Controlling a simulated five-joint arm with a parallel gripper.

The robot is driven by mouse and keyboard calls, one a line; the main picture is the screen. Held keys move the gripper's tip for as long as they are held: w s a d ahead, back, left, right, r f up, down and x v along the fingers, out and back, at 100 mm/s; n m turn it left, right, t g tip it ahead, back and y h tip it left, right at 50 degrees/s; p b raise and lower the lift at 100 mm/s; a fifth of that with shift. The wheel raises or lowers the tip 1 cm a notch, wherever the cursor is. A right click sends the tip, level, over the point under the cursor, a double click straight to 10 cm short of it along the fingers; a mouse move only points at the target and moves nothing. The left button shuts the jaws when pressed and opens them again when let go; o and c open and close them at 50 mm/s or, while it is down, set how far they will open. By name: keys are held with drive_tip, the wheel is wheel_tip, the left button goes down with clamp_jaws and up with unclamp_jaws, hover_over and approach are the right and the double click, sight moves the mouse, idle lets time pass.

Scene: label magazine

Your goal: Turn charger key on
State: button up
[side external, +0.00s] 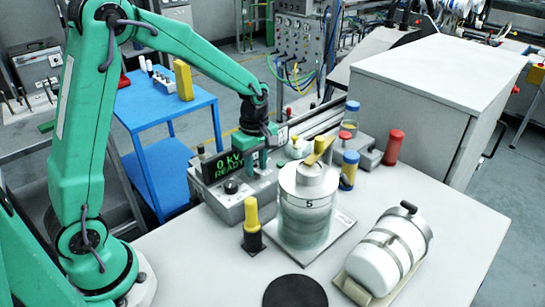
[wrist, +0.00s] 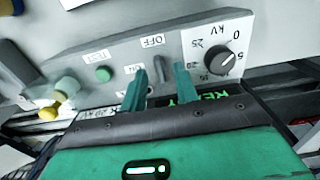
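The charger (side external: 243,203) is a grey box on the white table with a green display (side external: 224,166) reading "0 kV READY". In the wrist view its panel shows a grey key lever (wrist: 160,68), roughly in line with the OFF label (wrist: 153,40) above it. An ON label (wrist: 133,69) sits left of the key, partly hidden by a finger. My gripper (wrist: 161,72) is open, with one green finger on each side of the key and visible gaps. In the side view my gripper (side external: 264,153) is over the charger's right part, and the key is hidden there.

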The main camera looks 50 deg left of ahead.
drive_tip(key=shift+f, duration=0.45)
clamp_jaws()
